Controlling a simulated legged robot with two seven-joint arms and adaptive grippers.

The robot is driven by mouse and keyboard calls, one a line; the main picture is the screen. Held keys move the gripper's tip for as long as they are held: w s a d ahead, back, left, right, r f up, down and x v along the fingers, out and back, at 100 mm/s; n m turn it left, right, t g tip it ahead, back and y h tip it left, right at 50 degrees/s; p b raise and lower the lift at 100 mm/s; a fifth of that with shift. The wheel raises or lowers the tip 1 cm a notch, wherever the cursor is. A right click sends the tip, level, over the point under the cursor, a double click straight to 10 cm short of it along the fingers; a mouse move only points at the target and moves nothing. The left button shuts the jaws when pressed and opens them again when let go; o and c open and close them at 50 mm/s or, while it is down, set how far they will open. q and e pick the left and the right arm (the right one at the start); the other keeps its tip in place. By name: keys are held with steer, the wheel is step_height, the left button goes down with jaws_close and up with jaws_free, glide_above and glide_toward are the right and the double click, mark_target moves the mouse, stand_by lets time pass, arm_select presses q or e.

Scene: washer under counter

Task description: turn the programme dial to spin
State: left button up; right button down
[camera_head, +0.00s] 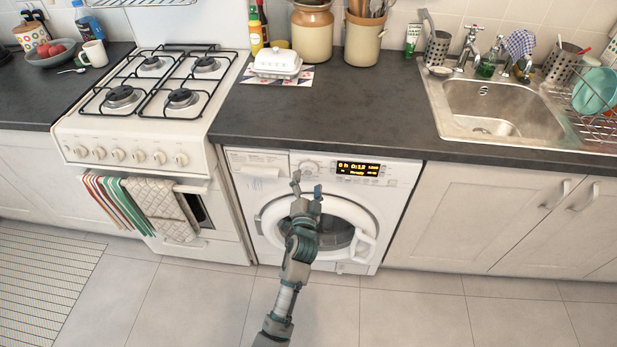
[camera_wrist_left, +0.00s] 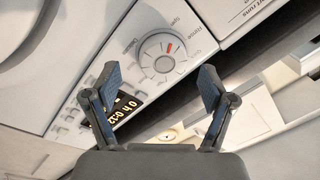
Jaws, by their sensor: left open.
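The white washer (camera_head: 263,190) stands under the dark counter, its round door shut. Its programme dial (camera_head: 310,168) is on the upper panel, left of the lit display (camera_head: 357,168). My left gripper (camera_head: 306,187) is open and empty in front of the panel, just below the dial in the head view. In the wrist view its two fingertips (camera_wrist_left: 158,82) are spread on either side of the dial, apparently apart from it. My right gripper is out of view.
The counter edge (camera_head: 330,147) overhangs just above the panel. A white cooker (camera_head: 150,153) with knobs and hanging towels stands to the left. Cupboards (camera_head: 490,215) are to the right. The tiled floor (camera_head: 420,305) in front is clear.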

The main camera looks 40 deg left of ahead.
arm_select(q)
steer(key=v, duration=0.9)
steer(key=shift+s, duration=0.25)
steer(key=shift+d, duration=0.15)
